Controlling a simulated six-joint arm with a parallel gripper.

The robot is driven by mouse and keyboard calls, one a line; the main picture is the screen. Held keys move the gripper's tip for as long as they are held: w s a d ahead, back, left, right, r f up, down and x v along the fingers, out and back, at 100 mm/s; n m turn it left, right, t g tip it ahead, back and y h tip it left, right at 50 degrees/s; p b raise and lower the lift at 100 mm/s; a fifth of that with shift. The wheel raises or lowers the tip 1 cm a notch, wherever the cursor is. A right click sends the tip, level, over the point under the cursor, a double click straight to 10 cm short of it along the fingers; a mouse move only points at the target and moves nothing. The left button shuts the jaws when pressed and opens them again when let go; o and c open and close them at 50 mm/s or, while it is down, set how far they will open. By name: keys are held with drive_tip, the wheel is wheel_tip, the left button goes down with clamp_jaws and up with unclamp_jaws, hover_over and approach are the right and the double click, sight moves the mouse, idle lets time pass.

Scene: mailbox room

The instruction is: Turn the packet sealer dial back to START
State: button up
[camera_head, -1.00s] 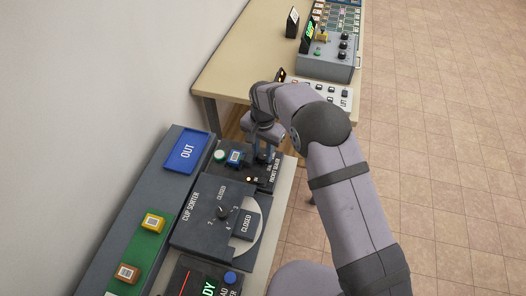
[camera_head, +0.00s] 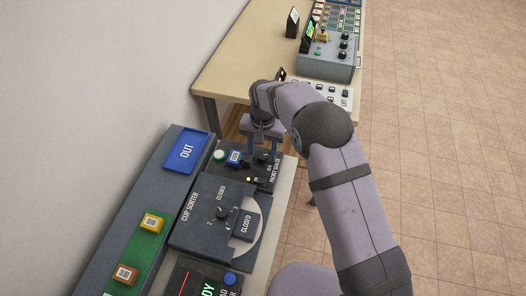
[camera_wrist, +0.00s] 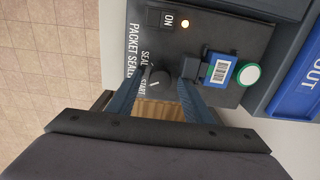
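The packet sealer (camera_head: 236,176) is a dark panel on the near bench, also in the wrist view (camera_wrist: 215,28). Its dial (camera_wrist: 159,78) is a round black knob with a white pointer mark, beside the printed words SEAL and START. Which word the pointer lines up with is hard to tell. My gripper (camera_wrist: 160,84) is open, with its blue fingers on either side of the dial; I see a gap on the right, and cannot tell contact on the left. In the head view my gripper (camera_head: 263,152) is over the sealer's far end, partly hiding the dial.
On the sealer are a blue-and-white labelled packet (camera_wrist: 219,71), a green-rimmed white button (camera_wrist: 248,74) and an ON switch (camera_wrist: 167,19) beside a lit lamp. The blue OUT tray (camera_head: 186,151) and cup sorter (camera_head: 217,214) adjoin it. A second table (camera_head: 235,75) stands beyond.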

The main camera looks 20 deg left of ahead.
sight(263, 155)
drive_tip(key=shift+r+b, duration=1.2)
drive_tip(key=shift+r, duration=2.5)
